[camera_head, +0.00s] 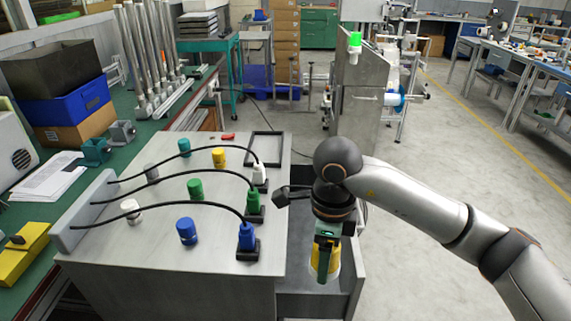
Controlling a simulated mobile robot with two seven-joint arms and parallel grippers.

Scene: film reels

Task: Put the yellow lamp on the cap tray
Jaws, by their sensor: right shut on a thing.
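My right gripper (324,264) hangs over the open drawer at the bench's right side, pointing down. It is shut on the yellow lamp (335,263); only yellow and white parts of the lamp show behind the fingers. An empty black square frame (266,135) lies flat at the far right of the grey bench top and looks like the cap tray. The gripper is nearer to me than this frame and to its right. My left gripper is not in view.
The grey bench top (170,245) carries a yellow cap (219,157), green cap (195,189), blue cap (187,231) and other caps. Black cables arch to white, green and blue plugs along its right edge. The drawer (300,306) stands open below.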

